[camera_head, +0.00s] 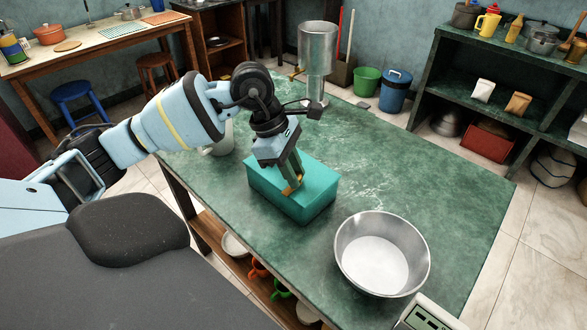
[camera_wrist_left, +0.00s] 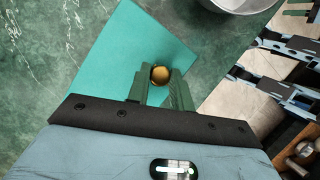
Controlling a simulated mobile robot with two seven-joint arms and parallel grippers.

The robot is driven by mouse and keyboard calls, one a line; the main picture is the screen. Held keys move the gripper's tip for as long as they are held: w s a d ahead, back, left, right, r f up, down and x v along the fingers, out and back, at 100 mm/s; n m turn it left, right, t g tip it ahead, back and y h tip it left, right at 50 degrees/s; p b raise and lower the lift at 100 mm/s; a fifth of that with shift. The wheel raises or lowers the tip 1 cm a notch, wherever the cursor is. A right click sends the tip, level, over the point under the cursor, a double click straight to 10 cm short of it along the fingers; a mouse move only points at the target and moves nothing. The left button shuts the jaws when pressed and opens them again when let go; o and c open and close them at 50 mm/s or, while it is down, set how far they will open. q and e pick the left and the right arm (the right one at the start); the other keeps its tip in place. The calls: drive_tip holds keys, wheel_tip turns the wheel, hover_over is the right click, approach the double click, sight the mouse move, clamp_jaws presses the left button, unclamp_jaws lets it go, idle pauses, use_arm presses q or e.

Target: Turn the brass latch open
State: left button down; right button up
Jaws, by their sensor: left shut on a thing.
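A teal box (camera_head: 310,205) stands on the green worktop, closed on top. The brass latch (camera_head: 293,189) shows as a small golden bit at the box's near side, mostly hidden by my fingers. In the left wrist view the brass latch (camera_wrist_left: 160,74) is a round golden piece between my fingertips, in front of the teal box (camera_wrist_left: 125,55). My left gripper (camera_head: 291,183) reaches down onto the box from above and is shut on the latch; it also shows in the left wrist view (camera_wrist_left: 159,82). How far the latch is turned I cannot tell. My right gripper is out of view.
A wide metal bowl (camera_head: 343,262) stands right of the box. A tall metal cylinder (camera_head: 318,50) on a stand rises behind my left gripper, and a pale pot (camera_head: 219,146) is partly hidden by my arm. The worktop's right part is clear.

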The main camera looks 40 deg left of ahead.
use_arm(q)
drive_tip(key=n, duration=0.2)
drive_tip(key=n+t, duration=0.1)
drive_tip(key=n, duration=0.1)
drive_tip(key=shift+s+d+t+y+p, duration=0.1)
drive_tip(key=shift+t+y+p, duration=0.2)
drive_tip(key=shift+y+p, duration=0.1)
drive_tip(key=n+t+y, duration=0.1)
drive_tip(key=n, duration=0.4)
drive_tip(key=shift+d+p, duration=0.15)
drive_tip(key=shift+p, duration=0.15)
drive_tip(key=n+y+p, duration=0.1)
drive_tip(key=n+y, duration=0.1)
drive_tip(key=n, duration=0.2)
drive_tip(key=shift+s+d+r, duration=0.1)
drive_tip(key=shift+n+y+p, duration=0.5)
drive_tip(key=shift+n+y, duration=0.3)
drive_tip(key=shift+n, duration=1.4)
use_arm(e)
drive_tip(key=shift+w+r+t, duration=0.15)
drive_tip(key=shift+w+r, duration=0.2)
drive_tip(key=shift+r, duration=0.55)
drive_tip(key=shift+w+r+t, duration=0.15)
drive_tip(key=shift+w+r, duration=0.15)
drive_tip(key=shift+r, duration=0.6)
use_arm(q)
drive_tip(key=c, duration=1.3)
unclamp_jaws()
drive_tip(key=shift+o, duration=0.2)
